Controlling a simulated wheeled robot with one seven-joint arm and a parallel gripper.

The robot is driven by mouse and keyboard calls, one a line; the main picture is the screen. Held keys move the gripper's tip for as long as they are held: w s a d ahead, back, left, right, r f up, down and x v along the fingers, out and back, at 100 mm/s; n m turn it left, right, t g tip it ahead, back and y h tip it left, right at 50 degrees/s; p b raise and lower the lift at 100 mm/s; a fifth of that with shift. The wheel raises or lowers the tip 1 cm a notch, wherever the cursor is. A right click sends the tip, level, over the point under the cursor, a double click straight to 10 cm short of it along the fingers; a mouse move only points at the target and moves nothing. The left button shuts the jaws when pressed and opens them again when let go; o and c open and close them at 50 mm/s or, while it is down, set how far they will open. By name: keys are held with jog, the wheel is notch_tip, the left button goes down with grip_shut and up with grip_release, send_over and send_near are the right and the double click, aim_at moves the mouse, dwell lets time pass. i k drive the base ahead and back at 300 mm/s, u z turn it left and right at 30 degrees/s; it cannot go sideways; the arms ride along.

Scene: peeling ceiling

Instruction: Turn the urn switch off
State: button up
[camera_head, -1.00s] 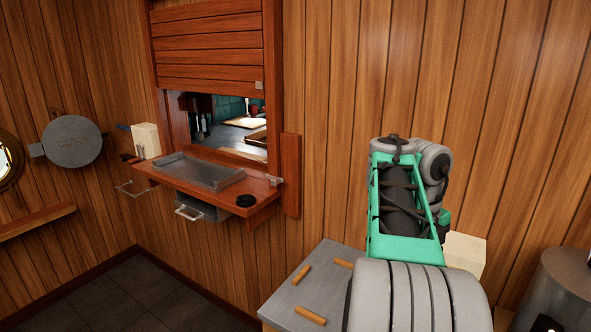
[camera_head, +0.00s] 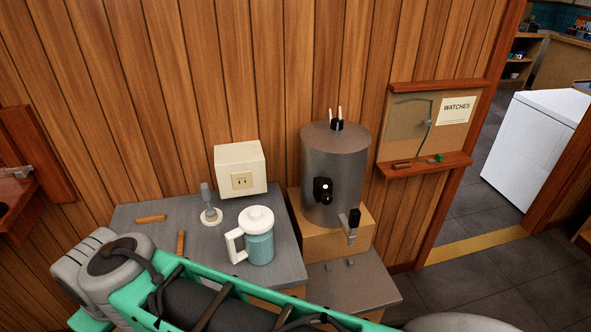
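The urn (camera_head: 336,160) is a grey metal cylinder on a wooden block against the plank wall, right of centre in the head view. A black switch housing (camera_head: 323,190) with small light spots is on its front; I cannot tell the switch's position. A tap with a black handle (camera_head: 354,218) sticks out low on the urn. My green and grey arm crosses the bottom of the view, in front of the counter. My gripper is not in view.
A grey counter (camera_head: 140,240) left of the urn holds a teal jug with white lid (camera_head: 259,245), a cream socket box (camera_head: 240,168), a white-based upright object (camera_head: 210,212) and wooden pegs (camera_head: 151,219). A cork board (camera_head: 405,125) and doorway are to the right.

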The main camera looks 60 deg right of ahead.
aim_at(326, 198)
jog(key=z, duration=2)
jog(key=k, duration=0.6)
jog(key=u, duration=0.95)
jog(key=k, duration=0.7)
jog(key=z, duration=0.05)
jog(key=i, duration=0.65)
jog(key=z, duration=0.1)
